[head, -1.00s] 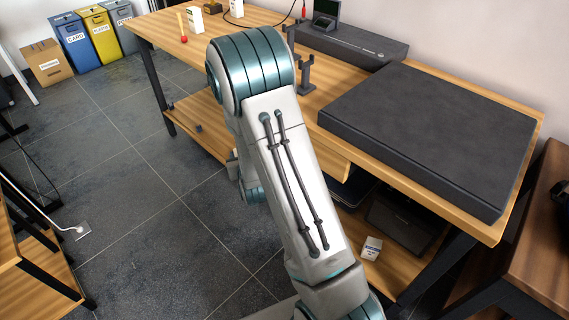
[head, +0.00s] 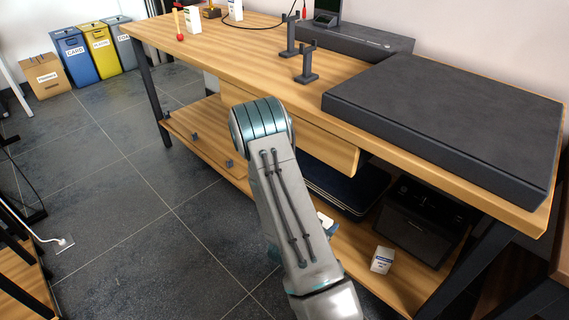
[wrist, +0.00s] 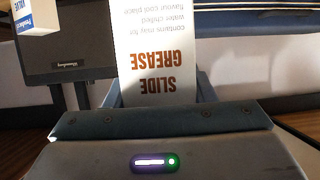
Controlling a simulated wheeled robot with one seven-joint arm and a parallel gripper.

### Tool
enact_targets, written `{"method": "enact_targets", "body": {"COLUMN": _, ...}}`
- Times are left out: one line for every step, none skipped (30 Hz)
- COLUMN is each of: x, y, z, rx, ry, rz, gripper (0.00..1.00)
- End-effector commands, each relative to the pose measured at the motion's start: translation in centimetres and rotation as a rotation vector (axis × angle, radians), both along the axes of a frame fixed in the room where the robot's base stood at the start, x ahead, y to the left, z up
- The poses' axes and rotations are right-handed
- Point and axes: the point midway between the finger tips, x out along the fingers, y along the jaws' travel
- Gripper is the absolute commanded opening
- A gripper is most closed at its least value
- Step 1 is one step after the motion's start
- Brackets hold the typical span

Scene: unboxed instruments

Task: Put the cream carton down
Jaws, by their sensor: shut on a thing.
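The cream carton (wrist: 158,62), labelled "SLIDE GREASE", shows in the wrist view with its print upside down. My gripper (wrist: 158,92) is shut on it, with a blue-grey finger on each side. In the head view my arm reaches down beside the workbench toward its lower shelf (head: 350,265), and my forearm hides most of the gripper. A small pale patch beside the forearm may be the held carton. I cannot tell whether the carton touches the shelf.
Behind are a dark instrument (head: 425,215) and a dark blue case (head: 343,188). The bench top (head: 235,50) and drawer (head: 325,143) overhang the shelf.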

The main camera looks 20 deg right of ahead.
Motion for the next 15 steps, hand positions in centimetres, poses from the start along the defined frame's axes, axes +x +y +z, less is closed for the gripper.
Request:
{"method": "enact_targets", "body": {"x": -0.7, "y": -0.4, "z": -0.1, "rx": -0.004, "ry": 0.001, "rz": -0.031, "gripper": 0.26}}
{"method": "enact_targets", "body": {"x": -1.0, "y": -0.6, "z": -0.2, "rx": -0.005, "ry": 0.001, "rz": -0.045, "gripper": 0.26}}
{"method": "enact_targets", "body": {"x": -1.2, "y": -0.9, "z": -0.3, "rx": -0.006, "ry": -0.001, "rz": -0.059, "gripper": 0.26}}
{"method": "enact_targets", "body": {"x": -1.2, "y": -1.1, "z": -0.6, "rx": -0.007, "ry": -0.001, "rz": -0.066, "gripper": 0.26}}
{"method": "enact_targets", "body": {"x": -1.1, "y": -1.4, "z": -0.8, "rx": -0.007, "ry": -0.002, "rz": -0.072, "gripper": 0.26}}
{"method": "enact_targets", "body": {"x": -0.9, "y": -1.9, "z": -1.3, "rx": -0.007, "ry": -0.003, "rz": -0.077, "gripper": 0.26}}
{"method": "enact_targets", "body": {"x": -0.5, "y": -2.4, "z": -1.7, "rx": -0.007, "ry": -0.003, "rz": -0.078, "gripper": 0.26}}
{"method": "enact_targets", "body": {"x": -0.2, "y": -2.9, "z": -2.1, "rx": -0.008, "ry": -0.004, "rz": -0.078, "gripper": 0.26}}
{"method": "enact_targets", "body": {"x": 0.4, "y": -3.6, "z": -2.7, "rx": -0.008, "ry": -0.004, "rz": -0.077, "gripper": 0.26}}
{"method": "enact_targets", "body": {"x": 0.9, "y": -4.1, "z": -3.2, "rx": -0.007, "ry": -0.005, "rz": -0.077, "gripper": 0.26}}
{"method": "enact_targets", "body": {"x": 1.3, "y": -4.7, "z": -3.6, "rx": -0.008, "ry": -0.004, "rz": -0.078, "gripper": 0.26}}
{"method": "enact_targets", "body": {"x": 1.9, "y": -5.4, "z": -4.2, "rx": -0.007, "ry": -0.004, "rz": -0.076, "gripper": 0.26}}
{"method": "enact_targets", "body": {"x": 2.4, "y": -6.0, "z": -4.6, "rx": -0.007, "ry": -0.005, "rz": -0.077, "gripper": 0.26}}
{"method": "enact_targets", "body": {"x": 2.8, "y": -6.5, "z": -5.0, "rx": -0.008, "ry": -0.004, "rz": -0.076, "gripper": 0.26}}
{"method": "enact_targets", "body": {"x": 3.4, "y": -7.2, "z": -5.5, "rx": -0.007, "ry": -0.004, "rz": -0.075, "gripper": 0.26}}
